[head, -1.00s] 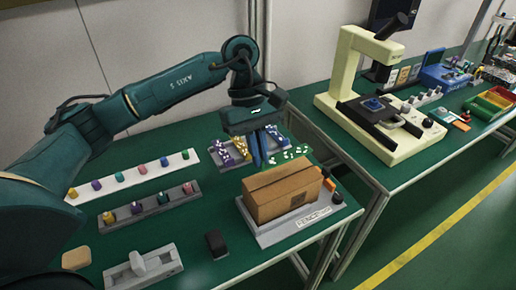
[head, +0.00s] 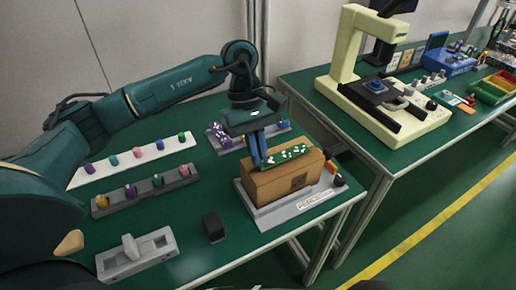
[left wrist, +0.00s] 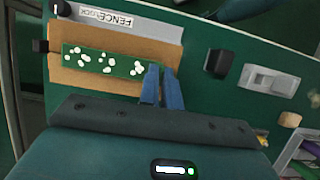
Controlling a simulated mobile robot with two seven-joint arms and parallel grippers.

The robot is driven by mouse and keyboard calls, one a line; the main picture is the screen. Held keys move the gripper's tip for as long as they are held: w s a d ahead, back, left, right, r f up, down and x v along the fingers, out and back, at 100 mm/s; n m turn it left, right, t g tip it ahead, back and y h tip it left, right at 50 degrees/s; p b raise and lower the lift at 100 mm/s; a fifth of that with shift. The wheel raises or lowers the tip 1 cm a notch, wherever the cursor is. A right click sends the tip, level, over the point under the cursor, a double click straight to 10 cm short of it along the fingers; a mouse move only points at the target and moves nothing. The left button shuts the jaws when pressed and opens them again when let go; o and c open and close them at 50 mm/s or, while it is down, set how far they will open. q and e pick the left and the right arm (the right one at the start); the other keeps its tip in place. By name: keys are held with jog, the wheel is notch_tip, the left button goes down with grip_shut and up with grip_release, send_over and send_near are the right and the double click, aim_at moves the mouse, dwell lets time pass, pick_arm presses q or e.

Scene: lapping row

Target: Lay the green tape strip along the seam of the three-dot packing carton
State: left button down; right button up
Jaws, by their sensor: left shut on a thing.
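The brown packing carton (head: 275,187) sits on a grey plate on the near table; it also shows in the left wrist view (left wrist: 168,48). A dark mark is on its side, but its dots are too small to make out. My left gripper (head: 263,163) is shut on one end of the green tape strip (head: 290,154), which has white spots. The strip reaches out lengthwise over the carton's top; in the left wrist view the strip (left wrist: 100,62) runs roughly along the middle. I cannot tell whether it touches the carton, and the seam is hidden. My right gripper is not in view.
The grey plate (head: 300,211) carries a label reading FENCE. A black block (head: 213,227) and a grey fixture (head: 137,255) stand to the left. A purple spotted strip (head: 217,136) lies behind the gripper. A cream microscope (head: 385,95) stands on the other table.

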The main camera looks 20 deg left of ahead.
pick_arm(q)
jog(key=shift+f, duration=0.15)
jog(key=c, duration=1.5)
grip_release()
jog(key=v, duration=1.3)
